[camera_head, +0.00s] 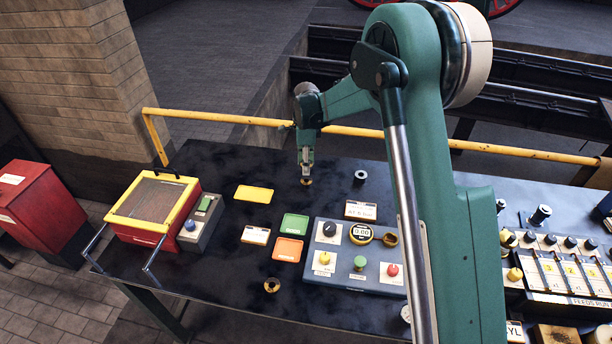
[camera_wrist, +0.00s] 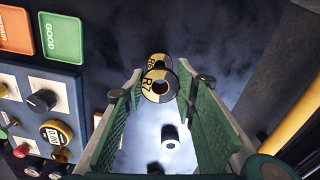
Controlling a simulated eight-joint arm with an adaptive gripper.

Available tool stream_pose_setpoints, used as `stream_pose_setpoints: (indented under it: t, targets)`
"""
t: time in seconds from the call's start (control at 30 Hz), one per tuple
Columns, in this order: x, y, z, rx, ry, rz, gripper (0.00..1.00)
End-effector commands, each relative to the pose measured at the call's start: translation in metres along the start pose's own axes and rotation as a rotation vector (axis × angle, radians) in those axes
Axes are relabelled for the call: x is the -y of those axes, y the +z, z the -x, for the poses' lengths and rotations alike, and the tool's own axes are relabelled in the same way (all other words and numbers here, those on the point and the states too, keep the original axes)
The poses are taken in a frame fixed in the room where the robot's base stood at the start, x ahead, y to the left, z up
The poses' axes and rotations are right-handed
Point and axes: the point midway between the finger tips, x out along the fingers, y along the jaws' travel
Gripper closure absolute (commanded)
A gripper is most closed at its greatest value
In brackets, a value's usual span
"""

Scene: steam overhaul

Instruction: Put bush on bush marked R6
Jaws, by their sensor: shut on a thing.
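My gripper (camera_head: 306,163) points down over the dark table, left of centre in the head view. In the wrist view its fingertips (camera_wrist: 160,80) are closed around a brass-and-black bush marked R7 (camera_wrist: 153,88). A second brass-and-black bush (camera_wrist: 155,61) shows just past it, partly covered; its mark looks like R6. The two overlap in the wrist view; I cannot tell whether they touch. In the head view only a small brass shape (camera_head: 306,182) shows under the fingertips. Another brass bush (camera_head: 272,285) lies alone near the table's front edge.
A dark steel bush (camera_head: 360,176) stands to the right of my gripper. Yellow (camera_head: 254,193), green (camera_head: 294,224) and orange (camera_head: 287,249) plates lie nearby. A blue gauge panel (camera_head: 335,275) stands in front; a yellow rail (camera_head: 230,117) runs behind the table.

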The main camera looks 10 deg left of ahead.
Motion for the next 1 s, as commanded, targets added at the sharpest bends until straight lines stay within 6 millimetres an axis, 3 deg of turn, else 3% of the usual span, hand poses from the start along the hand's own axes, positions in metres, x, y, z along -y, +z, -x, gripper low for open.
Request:
stream_pose_setpoints:
  t: [0.2,0.57,1.0]
  targets:
    - [0.000,0.000,-0.017,0.000,0.000,0.000,0.87]
    - [0.000,0.000,-0.019,0.000,0.000,0.000,0.87]
    - [0.000,0.000,-0.054,0.000,0.000,0.000,0.87]
